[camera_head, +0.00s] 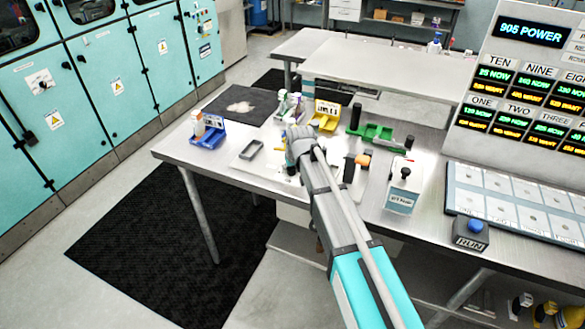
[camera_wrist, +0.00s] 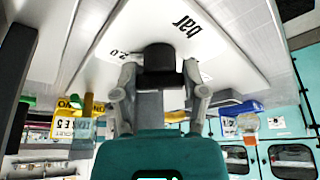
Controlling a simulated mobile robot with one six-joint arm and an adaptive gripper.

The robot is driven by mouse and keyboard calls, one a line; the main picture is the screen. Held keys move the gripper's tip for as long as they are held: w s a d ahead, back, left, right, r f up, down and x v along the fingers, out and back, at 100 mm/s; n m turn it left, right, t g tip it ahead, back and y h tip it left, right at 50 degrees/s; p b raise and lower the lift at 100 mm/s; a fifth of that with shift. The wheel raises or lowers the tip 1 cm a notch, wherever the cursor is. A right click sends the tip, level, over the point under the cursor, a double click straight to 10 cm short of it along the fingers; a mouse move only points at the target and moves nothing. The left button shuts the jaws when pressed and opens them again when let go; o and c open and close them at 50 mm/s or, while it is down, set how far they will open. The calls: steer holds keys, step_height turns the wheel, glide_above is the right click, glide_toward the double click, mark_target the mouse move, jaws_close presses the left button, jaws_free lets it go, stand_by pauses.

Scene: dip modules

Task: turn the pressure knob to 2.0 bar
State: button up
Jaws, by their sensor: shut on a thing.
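The pressure knob (camera_wrist: 160,56) is a short black knob on a white panel (camera_wrist: 215,45) in the wrist view. The panel is printed with "bar" to one side of the knob and "2.0" to the other, both turned in the picture. My gripper (camera_wrist: 161,76) has one finger on each side of the knob and is shut on it. Any pointer mark on the knob is hidden, so its setting cannot be read. In the head view my gripper (camera_head: 297,140) is over the table's left half and hides the knob.
On the metal table (camera_head: 172,157) stand a blue bin (camera_head: 208,140), a yellow bin (camera_head: 326,122), a green holder (camera_head: 375,133) and a small grey tray (camera_head: 251,149). A white box with a black knob (camera_head: 404,187) and a blue RUN button (camera_head: 474,226) are to the right.

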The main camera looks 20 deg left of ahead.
steer(key=o, duration=1.2)
steer(key=shift+c, duration=0.2)
steer(key=shift+n, duration=0.5)
